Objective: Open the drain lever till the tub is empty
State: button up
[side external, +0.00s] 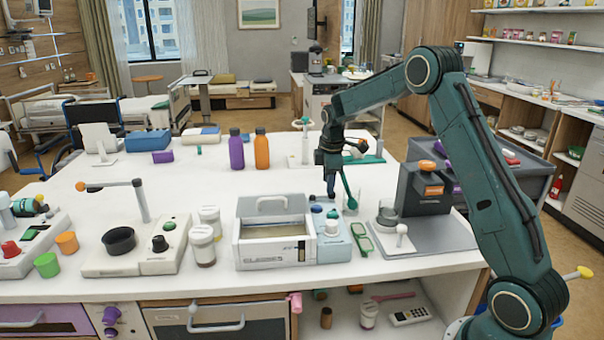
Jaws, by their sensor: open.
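A white tub (243,250) with a raised handle and a dark label stands at the front middle of the white table. A tan surface shows inside it; I cannot tell whether this is liquid or the floor of the tub. A light blue unit (334,251) with a white knob stands against its right side. I cannot pick out the drain lever with certainty. My gripper (331,194) points down behind the light blue unit, to the right of the tub's back edge. It is open and appears empty; its fingertips are small and dark.
Close right of my gripper, a green spoon-like tool (348,188) stands in a clear cup. White jars (201,246) stand left of the tub. Bottles (262,150) stand behind.

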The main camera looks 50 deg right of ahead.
aim_at(327, 197)
jog(key=shift+w+d+f, duration=0.15)
jog(key=shift+f, duration=0.9)
jog(key=shift+w+d+f, duration=0.1)
jog(key=shift+w+f, duration=0.05)
jog(key=shift+f, duration=0.85)
jog(key=shift+c, duration=0.4)
grip_shut()
